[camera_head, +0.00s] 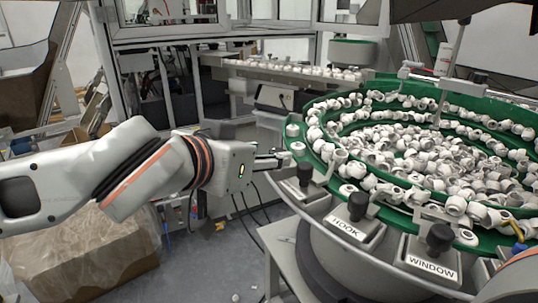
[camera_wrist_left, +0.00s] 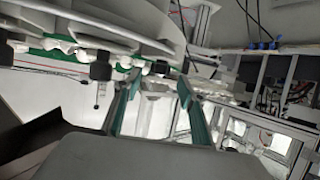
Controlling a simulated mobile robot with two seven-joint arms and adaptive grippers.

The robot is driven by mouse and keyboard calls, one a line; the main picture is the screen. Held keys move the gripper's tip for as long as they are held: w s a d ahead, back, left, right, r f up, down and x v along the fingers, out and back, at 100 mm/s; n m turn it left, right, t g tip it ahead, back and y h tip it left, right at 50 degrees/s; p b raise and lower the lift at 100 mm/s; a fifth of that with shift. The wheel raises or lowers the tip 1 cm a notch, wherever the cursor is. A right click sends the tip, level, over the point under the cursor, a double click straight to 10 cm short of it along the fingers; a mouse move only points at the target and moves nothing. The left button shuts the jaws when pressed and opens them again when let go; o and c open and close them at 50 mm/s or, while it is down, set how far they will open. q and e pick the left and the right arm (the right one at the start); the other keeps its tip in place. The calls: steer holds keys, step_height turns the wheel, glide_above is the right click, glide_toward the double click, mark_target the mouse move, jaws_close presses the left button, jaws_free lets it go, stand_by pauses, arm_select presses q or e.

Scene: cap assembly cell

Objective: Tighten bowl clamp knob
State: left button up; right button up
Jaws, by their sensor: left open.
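Several black clamp knobs line the outer rim of the green feeder bowl (camera_head: 340,130). The leftmost knob (camera_head: 305,173) has a label I cannot read. The middle knob (camera_head: 357,206) stands above a HOOK label, and the right knob (camera_head: 439,238) above a WINDOW label. My left gripper (camera_head: 278,160) is at the bowl's left edge, just left of the leftmost knob, its fingers pointing right. In the left wrist view its two fingers (camera_wrist_left: 158,82) are spread with nothing seen held. A black knob (camera_wrist_left: 101,66) shows left of the fingers there. My right gripper is out of view.
White caps (camera_head: 440,155) fill the bowl and its spiral track. A linear track (camera_head: 295,72) with caps runs behind. A plastic-wrapped box (camera_head: 85,250) stands on the floor below my left arm. Framed machine enclosures stand at the back.

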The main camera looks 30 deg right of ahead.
mark_target(271, 153)
arm_select(q)
steer(key=shift+x, duration=1.55)
steer(key=shift+c, duration=0.4)
steer(key=c, duration=1)
